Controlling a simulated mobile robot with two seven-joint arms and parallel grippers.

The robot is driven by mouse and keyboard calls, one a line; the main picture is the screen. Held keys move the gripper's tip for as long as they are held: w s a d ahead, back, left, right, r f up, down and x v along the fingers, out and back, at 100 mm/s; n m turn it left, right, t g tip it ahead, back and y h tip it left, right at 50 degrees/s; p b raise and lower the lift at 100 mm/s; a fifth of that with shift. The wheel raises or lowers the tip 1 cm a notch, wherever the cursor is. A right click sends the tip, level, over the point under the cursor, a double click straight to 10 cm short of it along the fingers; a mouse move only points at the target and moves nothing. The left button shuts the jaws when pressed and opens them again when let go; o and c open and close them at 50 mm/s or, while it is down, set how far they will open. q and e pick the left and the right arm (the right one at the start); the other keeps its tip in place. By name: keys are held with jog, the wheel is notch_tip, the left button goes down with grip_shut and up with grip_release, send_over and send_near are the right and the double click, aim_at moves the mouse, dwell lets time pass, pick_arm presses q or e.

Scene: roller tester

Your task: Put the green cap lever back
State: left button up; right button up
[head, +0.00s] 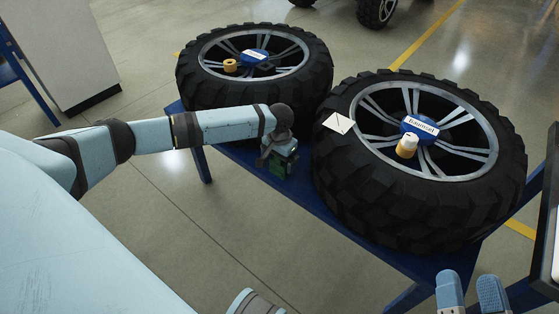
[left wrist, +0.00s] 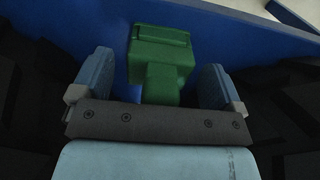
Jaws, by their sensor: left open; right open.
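The green cap lever (head: 278,167) is on the blue bench between the two tires, partly hidden by my left gripper. In the left wrist view the green cap lever (left wrist: 160,60) shows a wide block-like head and a narrower stem. My left gripper (head: 279,155) points down at it. In the left wrist view the fingers of my left gripper (left wrist: 158,85) are open on either side of the stem, with a gap on both sides. My right gripper (head: 471,284) is open and empty at the lower right, in front of the bench.
The left tire (head: 190,84) and the right tire (head: 345,200) lie flat on the blue bench (head: 330,219). A dark panel edge stands far right.

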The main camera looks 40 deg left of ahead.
pick_arm(q)
notch_tip(320, 180, up, 4)
jog(key=shift+r+p, duration=0.1)
jog(key=shift+p, duration=0.7)
notch_tip(320, 180, up, 6)
jog(key=shift+r+p, duration=0.1)
jog(key=shift+p, duration=1.1)
jog(key=shift+r, duration=0.55)
pick_arm(e)
jog(key=d+f+h, duration=0.1)
jog(key=d+f+g+h, duration=0.1)
jog(key=shift+f+g, duration=0.3)
jog(key=shift+f, duration=0.05)
pick_arm(q)
jog(key=shift+f, duration=0.1)
pick_arm(e)
jog(key=shift+s, duration=0.1)
